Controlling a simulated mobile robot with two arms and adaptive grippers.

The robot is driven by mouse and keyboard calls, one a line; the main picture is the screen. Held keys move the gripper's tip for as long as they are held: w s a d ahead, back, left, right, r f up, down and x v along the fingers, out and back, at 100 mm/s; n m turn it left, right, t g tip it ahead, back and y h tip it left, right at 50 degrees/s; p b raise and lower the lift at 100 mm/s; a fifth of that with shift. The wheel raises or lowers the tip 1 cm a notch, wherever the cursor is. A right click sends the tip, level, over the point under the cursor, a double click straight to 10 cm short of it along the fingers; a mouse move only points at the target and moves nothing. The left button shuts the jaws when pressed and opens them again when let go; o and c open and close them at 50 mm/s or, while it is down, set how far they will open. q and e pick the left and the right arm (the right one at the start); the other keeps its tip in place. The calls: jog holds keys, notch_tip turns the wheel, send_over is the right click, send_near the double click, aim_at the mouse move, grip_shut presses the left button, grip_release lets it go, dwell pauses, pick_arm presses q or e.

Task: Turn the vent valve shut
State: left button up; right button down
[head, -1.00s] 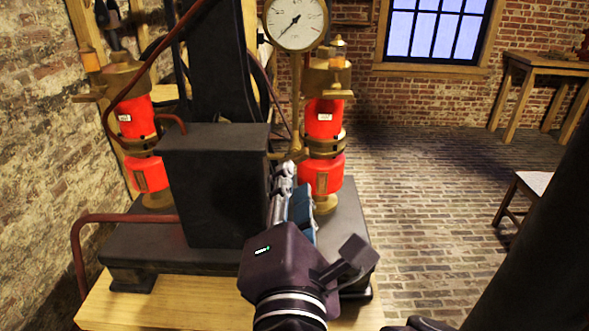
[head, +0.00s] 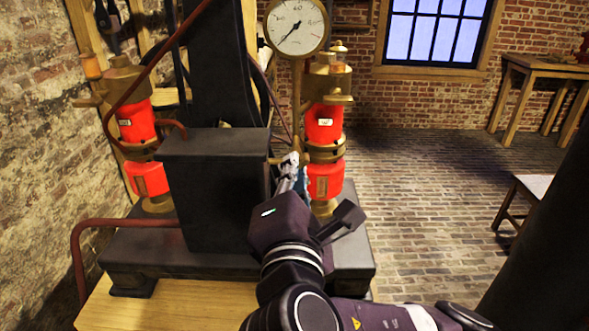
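A round white pressure gauge (head: 296,27) in a brass rim stands on a thin brass stem (head: 297,100). Brass fittings (head: 276,160) show at the foot of the stem; I cannot make out a separate vent valve handle, and my gripper hides part of this spot. My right gripper (head: 291,166) reaches from the front to these fittings, between the dark box and the right red jar. Its fingers are small and overlap the brass, so I cannot tell whether they touch or grip it. My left gripper is not in view.
A dark box (head: 212,190) stands on a dark base (head: 130,247) over a wooden top (head: 170,309). Red and brass units stand left (head: 137,122) and right (head: 323,123). A reddish pipe (head: 76,255) bends at the left. The brick floor (head: 425,190) is open at right.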

dwell(0.4)
jog(key=shift+m, duration=3.1)
jog(key=c, duration=2.1)
grip_release()
jog(key=shift+s, duration=3.8)
